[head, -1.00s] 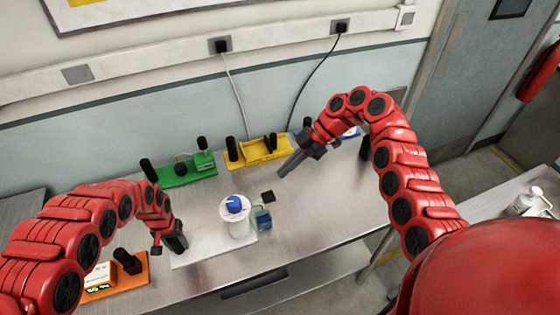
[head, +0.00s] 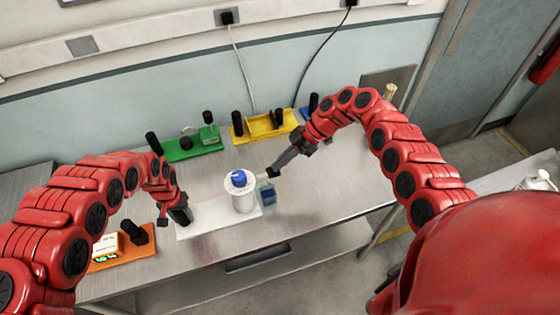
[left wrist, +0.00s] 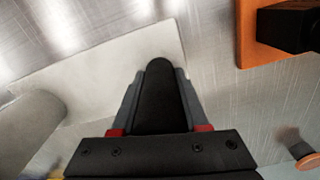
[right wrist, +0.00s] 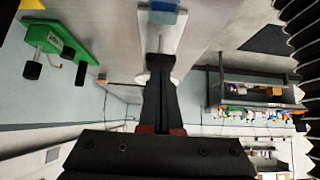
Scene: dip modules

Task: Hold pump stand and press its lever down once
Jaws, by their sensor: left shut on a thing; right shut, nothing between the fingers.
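The pump stand has a white base plate (head: 205,222), a white cylinder (head: 244,203) with a blue top (head: 239,178), and a lever ending in a black pad (head: 271,172) at its right. My left gripper (head: 182,213) is shut on a black upright handle (left wrist: 160,90) at the plate's left end. My right gripper (head: 278,168) is shut and empty, its tips at the black pad; I cannot tell whether they touch it. It also shows in the right wrist view (right wrist: 160,60). A small clear container with blue liquid (head: 267,194) stands beside the cylinder, below the pad.
A green module (head: 190,148) and a yellow module (head: 265,124) stand along the back, with a partly hidden blue one (head: 313,103). An orange module (head: 125,253) with a display sits front left. The metal bench (head: 325,195) is bare at the right.

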